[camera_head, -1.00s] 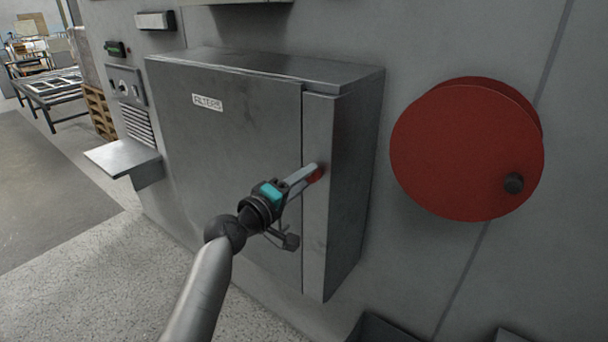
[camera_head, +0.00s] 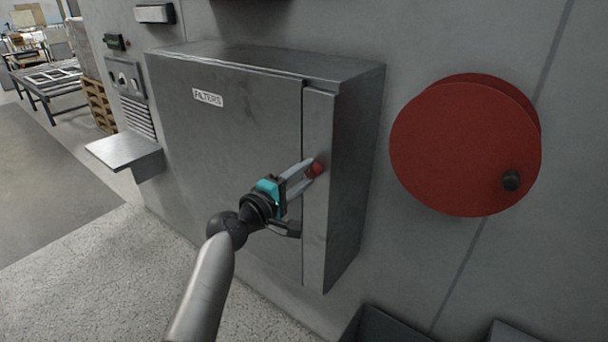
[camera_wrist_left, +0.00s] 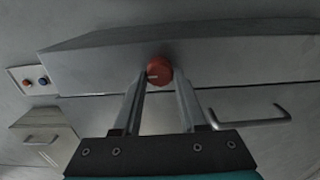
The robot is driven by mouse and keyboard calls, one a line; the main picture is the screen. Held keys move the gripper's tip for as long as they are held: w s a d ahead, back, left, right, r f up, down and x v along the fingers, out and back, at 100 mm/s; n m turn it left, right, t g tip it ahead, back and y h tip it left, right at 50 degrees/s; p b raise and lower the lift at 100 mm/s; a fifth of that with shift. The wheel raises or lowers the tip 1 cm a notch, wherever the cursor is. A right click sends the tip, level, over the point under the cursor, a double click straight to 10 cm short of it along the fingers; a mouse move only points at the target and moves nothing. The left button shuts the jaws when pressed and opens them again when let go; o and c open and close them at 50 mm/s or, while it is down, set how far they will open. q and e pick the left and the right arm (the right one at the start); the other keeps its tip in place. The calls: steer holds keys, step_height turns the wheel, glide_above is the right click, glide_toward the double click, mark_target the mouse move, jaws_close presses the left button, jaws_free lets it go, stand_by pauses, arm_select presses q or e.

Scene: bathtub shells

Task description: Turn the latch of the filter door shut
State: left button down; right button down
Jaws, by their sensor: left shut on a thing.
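The grey filter door (camera_head: 235,150) carries a label reading FILTERS and lies closed against its frame strip, as far as I can see. The latch is a small red knob (camera_head: 315,169) on that strip at the right of the door; it also shows in the left wrist view (camera_wrist_left: 159,70), with a pale mark on its face. My left gripper (camera_head: 309,171) is shut on the red latch, one finger on each side of it. In the left wrist view the fingers (camera_wrist_left: 160,84) reach up to the knob. My right gripper is not in view.
A big red wheel (camera_head: 460,150) with a black knob sticks out from the wall to the right. A door handle (camera_wrist_left: 255,118) shows beside my fingers in the left wrist view. A small shelf (camera_head: 124,152) juts out at the left. The floor at lower left is clear.

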arm_select(q)
steer(key=shift+c, duration=2.2)
jaws_free()
steer(key=b+v, duration=0.1)
steer(key=v, duration=1.4)
steer(key=shift+s, duration=0.2)
steer(key=shift+a, duration=0.1)
